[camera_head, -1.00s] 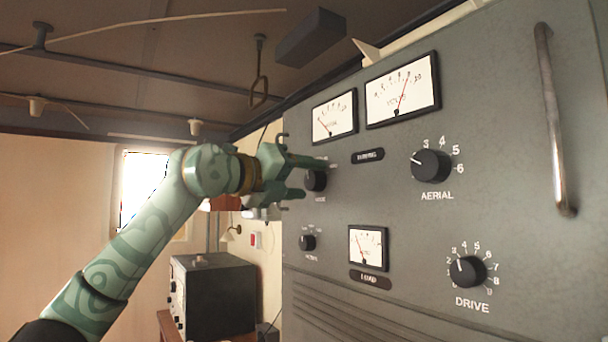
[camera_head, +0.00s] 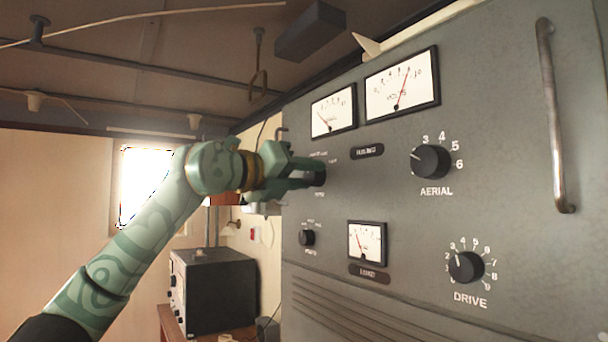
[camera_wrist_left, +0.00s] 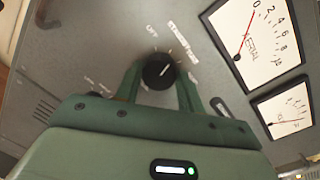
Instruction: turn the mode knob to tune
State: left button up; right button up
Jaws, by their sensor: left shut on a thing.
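The knob that seems to be the mode knob (camera_head: 319,175) is a black round knob at the upper left of the grey panel (camera_head: 400,255). Its small labels are blurred in the head view. In the wrist view the knob (camera_wrist_left: 158,72) has a pale pointer line slanting to the upper right, and "OFF" is printed to its upper left. My left gripper (camera_head: 309,173) reaches it from the left and is shut on it. In the wrist view the gripper's two green fingers (camera_wrist_left: 159,88) lie on either side of the knob. My right gripper is not in view.
A smaller knob (camera_head: 307,237) sits below. The AERIAL knob (camera_head: 431,161) and DRIVE knob (camera_head: 466,267) are further right. Dial meters (camera_head: 402,88) sit above, and a metal handle (camera_head: 555,115) stands at the right. A dark box (camera_head: 213,289) rests on a wooden stand at lower left.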

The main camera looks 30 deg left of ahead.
pick_arm(q)
jog(key=m+p, duration=0.1)
jog(key=m, duration=0.5)
jog(key=shift+f+m+h, duration=0.1)
jog(key=shift+m+h, duration=0.3)
dwell(0.4)
jog(key=o, duration=1)
jog(key=shift+c, duration=0.2)
jog(key=b+v, duration=0.3)
jog(key=v, duration=1.3)
jog(key=shift+s+f, duration=0.2)
jog(key=shift+f, duration=0.05)
